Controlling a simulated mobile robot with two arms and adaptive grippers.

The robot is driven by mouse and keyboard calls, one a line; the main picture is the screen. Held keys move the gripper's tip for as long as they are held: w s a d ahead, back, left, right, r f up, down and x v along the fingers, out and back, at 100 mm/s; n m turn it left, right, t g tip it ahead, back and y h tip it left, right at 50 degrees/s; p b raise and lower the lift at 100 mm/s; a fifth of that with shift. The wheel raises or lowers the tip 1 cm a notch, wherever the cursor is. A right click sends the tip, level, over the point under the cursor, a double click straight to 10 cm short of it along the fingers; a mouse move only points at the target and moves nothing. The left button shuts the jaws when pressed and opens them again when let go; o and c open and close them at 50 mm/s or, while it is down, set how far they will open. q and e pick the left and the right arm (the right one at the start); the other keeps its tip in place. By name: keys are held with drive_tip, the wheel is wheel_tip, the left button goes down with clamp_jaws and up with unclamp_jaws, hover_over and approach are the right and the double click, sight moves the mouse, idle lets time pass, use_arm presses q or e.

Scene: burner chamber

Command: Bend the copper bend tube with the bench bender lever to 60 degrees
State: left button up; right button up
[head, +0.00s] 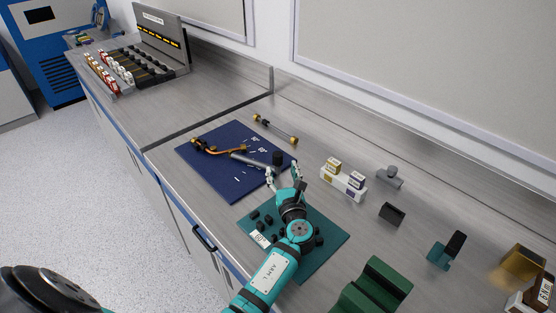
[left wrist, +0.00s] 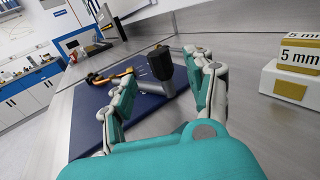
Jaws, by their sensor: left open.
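The bench bender lies on a dark blue mat (head: 215,180). Its grey lever (head: 250,161) points right and ends in an upright black knob (head: 277,157). The copper bend tube (head: 228,150) runs along the bender's left part; it also shows in the left wrist view (left wrist: 118,74). My left gripper (head: 283,171) is open at the lever's knob end. In the left wrist view the black knob (left wrist: 160,63) appears between the two spread fingers, with no clear contact; its exact depth between them is hard to tell. My right gripper is not in view.
A teal mat (head: 330,240) with small black pieces lies under my left arm. A rod with brass ends (head: 275,129) lies behind the blue mat. A white block with labelled pieces (head: 343,182) stands to the right, a green block (head: 375,288) at the front.

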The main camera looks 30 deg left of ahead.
sight(278, 160)
use_arm(q)
drive_tip(key=b+x, duration=0.2)
drive_tip(key=x, duration=0.5)
drive_tip(key=shift+w+a, duration=0.1)
drive_tip(key=shift+w, duration=0.05)
drive_tip(key=shift+r, duration=0.1)
drive_tip(key=shift+c, duration=0.5)
clamp_jaws()
